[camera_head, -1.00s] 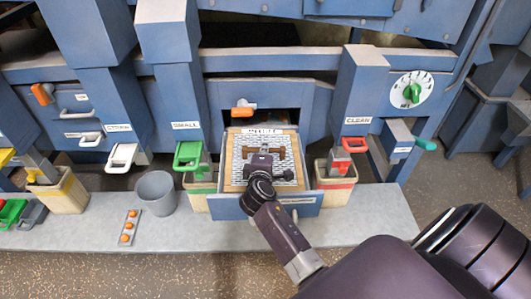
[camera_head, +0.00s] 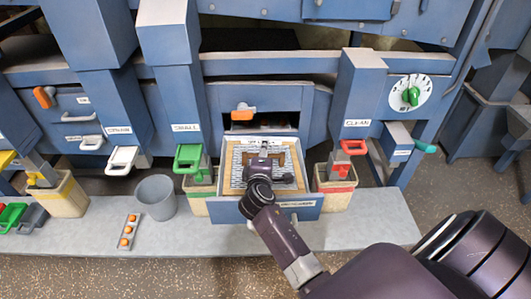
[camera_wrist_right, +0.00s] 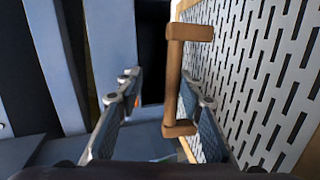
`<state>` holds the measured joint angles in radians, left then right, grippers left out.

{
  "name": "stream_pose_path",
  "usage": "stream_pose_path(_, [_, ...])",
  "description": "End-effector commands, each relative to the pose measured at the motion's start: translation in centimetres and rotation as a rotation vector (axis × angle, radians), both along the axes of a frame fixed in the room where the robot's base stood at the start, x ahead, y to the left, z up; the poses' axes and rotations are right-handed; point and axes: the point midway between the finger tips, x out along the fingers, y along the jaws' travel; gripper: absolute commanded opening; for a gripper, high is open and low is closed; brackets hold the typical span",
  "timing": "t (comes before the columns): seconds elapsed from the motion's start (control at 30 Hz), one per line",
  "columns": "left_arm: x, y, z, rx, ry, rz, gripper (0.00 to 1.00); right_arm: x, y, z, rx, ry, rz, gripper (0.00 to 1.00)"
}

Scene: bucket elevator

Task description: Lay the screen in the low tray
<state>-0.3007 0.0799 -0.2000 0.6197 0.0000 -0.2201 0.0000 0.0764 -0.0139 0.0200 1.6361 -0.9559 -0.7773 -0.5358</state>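The screen (camera_head: 236,178) is a slotted metal plate in a wooden frame with a brown handle (camera_wrist_right: 174,85). In the head view it lies in the pulled-out blue low tray (camera_head: 303,206), below a dark opening. My right gripper (camera_head: 263,160) is over the screen at its handle and hides part of it. In the right wrist view my right gripper (camera_wrist_right: 165,100) has its fingers apart, with the handle between or just beyond them; contact cannot be told. The slotted plate (camera_wrist_right: 265,70) fills the right side there. My left gripper is not in view.
An orange handle (camera_head: 243,114) is above the tray. Bins with a green handle (camera_head: 189,158) and a red handle (camera_head: 353,147) flank it. A grey bucket (camera_head: 156,196) and a strip with orange buttons (camera_head: 128,231) are on the ledge at left.

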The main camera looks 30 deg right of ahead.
Motion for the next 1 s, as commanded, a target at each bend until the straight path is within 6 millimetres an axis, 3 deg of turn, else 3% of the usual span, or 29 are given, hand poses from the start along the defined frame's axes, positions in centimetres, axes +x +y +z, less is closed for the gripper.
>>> stream_pose_path(0.03, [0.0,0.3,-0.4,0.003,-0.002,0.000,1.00,-1.0,0.8,-3.5,0.035,0.046,0.001,0.32])
stream_pose_path(0.17, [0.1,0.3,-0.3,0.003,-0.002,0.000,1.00,-1.4,1.1,-3.2,0.035,0.044,0.001,0.32])
stream_pose_path(0.7, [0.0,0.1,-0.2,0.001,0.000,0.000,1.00,-8.6,6.4,2.1,0.018,0.009,0.000,0.32])
stream_pose_path(1.0, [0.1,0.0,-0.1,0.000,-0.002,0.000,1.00,-10.0,7.3,3.9,0.001,-0.007,-0.001,0.32])
